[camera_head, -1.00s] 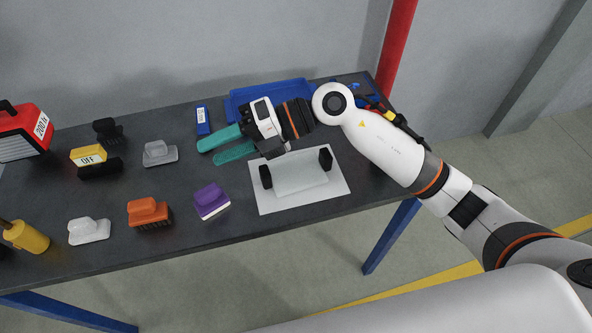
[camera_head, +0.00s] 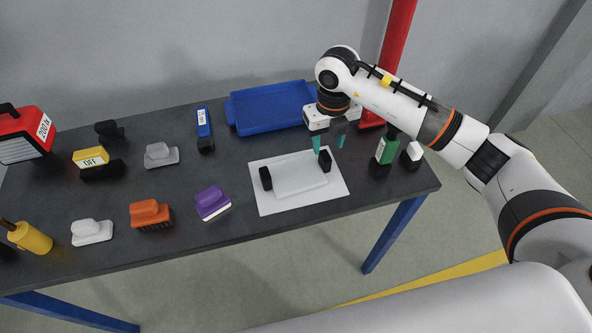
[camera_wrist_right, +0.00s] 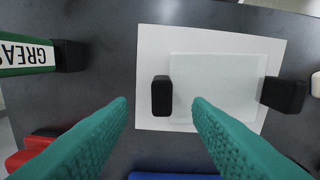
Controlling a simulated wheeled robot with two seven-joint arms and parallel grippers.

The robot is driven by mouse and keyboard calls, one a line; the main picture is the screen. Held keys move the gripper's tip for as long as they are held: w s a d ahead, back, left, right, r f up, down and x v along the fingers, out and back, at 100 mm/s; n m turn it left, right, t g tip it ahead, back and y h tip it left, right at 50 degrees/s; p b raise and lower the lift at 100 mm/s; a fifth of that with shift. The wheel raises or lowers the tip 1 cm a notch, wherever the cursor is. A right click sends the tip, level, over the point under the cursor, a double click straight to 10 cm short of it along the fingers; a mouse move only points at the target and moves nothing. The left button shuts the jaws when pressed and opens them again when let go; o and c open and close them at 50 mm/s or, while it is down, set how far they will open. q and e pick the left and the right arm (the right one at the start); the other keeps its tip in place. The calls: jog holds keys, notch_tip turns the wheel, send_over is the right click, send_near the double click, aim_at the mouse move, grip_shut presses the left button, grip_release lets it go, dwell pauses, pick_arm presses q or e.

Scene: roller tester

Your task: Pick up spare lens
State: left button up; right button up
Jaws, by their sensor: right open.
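A pale, translucent lens plate (camera_head: 298,180) lies flat on a white sheet (camera_head: 268,204) on the table, with an upright black block at each end. I take it for the spare lens; it also shows in the right wrist view (camera_wrist_right: 218,85). My right gripper (camera_head: 328,142) is open, its teal fingers pointing down just behind the right-hand black block (camera_head: 325,161). In the right wrist view that block (camera_wrist_right: 161,95) stands just ahead, between the lines of the two fingers (camera_wrist_right: 160,103). The fingers do not appear to touch it. My left gripper is out of view.
A blue tray (camera_head: 240,122) lies behind the sheet. A green bottle (camera_head: 386,150) marked GREASE in the wrist view and a white-topped item (camera_head: 413,151) stand to the right.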

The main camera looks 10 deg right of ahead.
aim_at(326, 155)
jog(key=shift+w+a+f+p, duration=0.1)
jog(key=shift+f+p, duration=0.65)
jog(key=shift+f, duration=2)
grip_shut()
